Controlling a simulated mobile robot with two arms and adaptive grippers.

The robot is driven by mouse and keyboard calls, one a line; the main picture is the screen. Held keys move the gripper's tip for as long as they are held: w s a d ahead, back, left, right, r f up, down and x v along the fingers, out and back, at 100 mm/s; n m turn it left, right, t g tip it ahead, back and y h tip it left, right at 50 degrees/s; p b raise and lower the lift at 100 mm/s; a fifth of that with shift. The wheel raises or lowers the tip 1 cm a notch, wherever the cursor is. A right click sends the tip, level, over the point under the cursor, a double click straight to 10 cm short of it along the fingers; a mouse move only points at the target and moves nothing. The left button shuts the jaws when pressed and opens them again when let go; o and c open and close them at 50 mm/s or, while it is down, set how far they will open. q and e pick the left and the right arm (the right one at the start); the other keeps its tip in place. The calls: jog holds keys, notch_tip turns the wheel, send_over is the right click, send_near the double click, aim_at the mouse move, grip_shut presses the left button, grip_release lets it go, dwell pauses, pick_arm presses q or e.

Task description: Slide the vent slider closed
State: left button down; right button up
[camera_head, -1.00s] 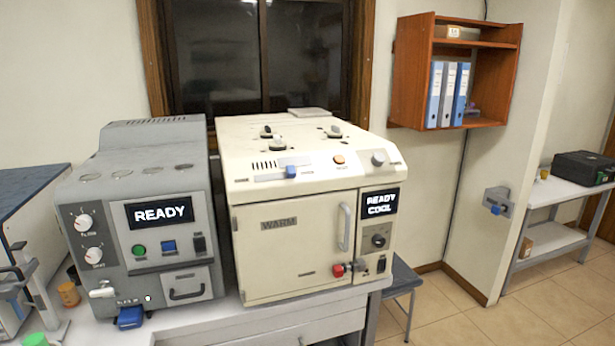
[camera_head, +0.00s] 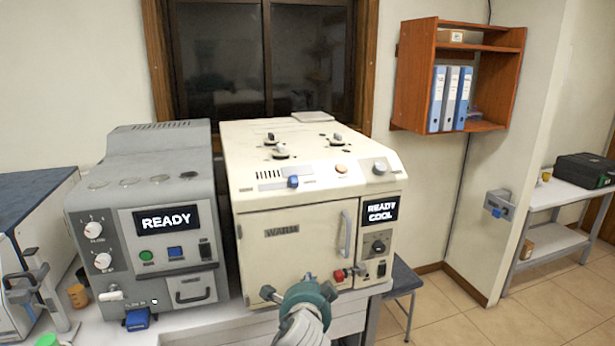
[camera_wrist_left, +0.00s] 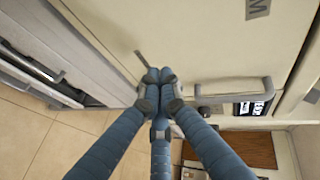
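The vent slider (camera_head: 293,181) is a small blue knob on the sloped upper front panel of the cream oven (camera_head: 255,225). It sits just right of a row of dark vent slots (camera_head: 269,174). My left gripper (camera_head: 303,286) is in front of the oven's lower door, well below the slider and apart from it. In the left wrist view its blue fingers (camera_wrist_left: 158,75) come together at the tips with nothing seen between them. The slider is not seen in that view. My right gripper is not in view.
A door handle (camera_head: 345,234) and a red knob (camera_head: 338,275) stick out of the oven front near my left gripper. A grey machine (camera_head: 145,265) stands close on the left. Small dark-knobbed fittings (camera_head: 281,152) stand on the oven top. The floor right of the bench is mostly clear.

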aim_at(294, 181)
pick_arm(q)
jog(key=s+d+r+m+t+p, duration=0.1)
jog(key=d+r+t, duration=0.1)
jog(key=r, duration=1)
jog(key=s+d+r+m+t, duration=0.1)
jog(key=s+r+t, duration=0.1)
jog(key=r, duration=1)
jog(key=w+p, duration=0.1)
jog(key=w, duration=0.2)
jog(key=w+p, duration=0.1)
jog(key=w, duration=0.2)
jog(key=w+p, duration=0.2)
jog(key=w, duration=0.2)
jog(key=shift+w+d+r, duration=0.1)
jog(key=shift+d+r, duration=0.05)
jog(key=shift+r, duration=0.1)
jog(key=a+p, duration=0.1)
jog(key=s+a+p, duration=0.1)
jog(key=a, duration=0.1)
jog(key=shift+a, duration=0.3)
jog(key=shift+s+a+p, duration=0.15)
jog(key=shift+a+p, duration=0.05)
jog(key=shift+p, duration=0.1)
jog(key=shift+f, duration=0.1)
jog(key=shift+d, duration=0.15)
